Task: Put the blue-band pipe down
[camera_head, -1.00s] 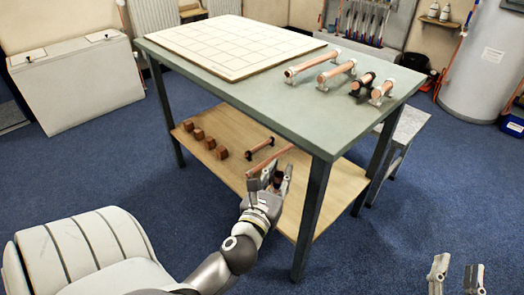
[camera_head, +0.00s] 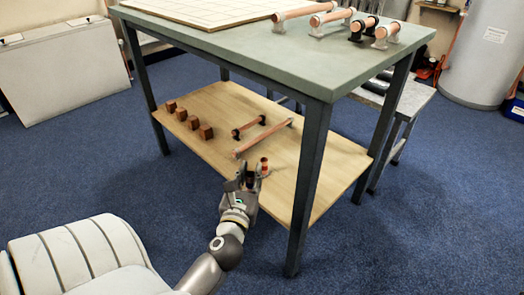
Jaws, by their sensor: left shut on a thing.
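My left gripper (camera_head: 251,174) is over the near edge of the table's wooden lower shelf (camera_head: 225,101). It is shut on a short copper pipe (camera_head: 264,166), which looks roughly upright and shows a reddish-copper end. The fingers hide part of this pipe, and I cannot make out a blue band on it. My right gripper is not in view.
Several brown blocks (camera_head: 193,122) stand in a row on the shelf's left. Several copper pipes on supports (camera_head: 306,12) and a white gridded board (camera_head: 215,10) are on the green tabletop (camera_head: 275,55). The near table leg (camera_head: 309,190) stands right of my gripper. The shelf's right part is clear.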

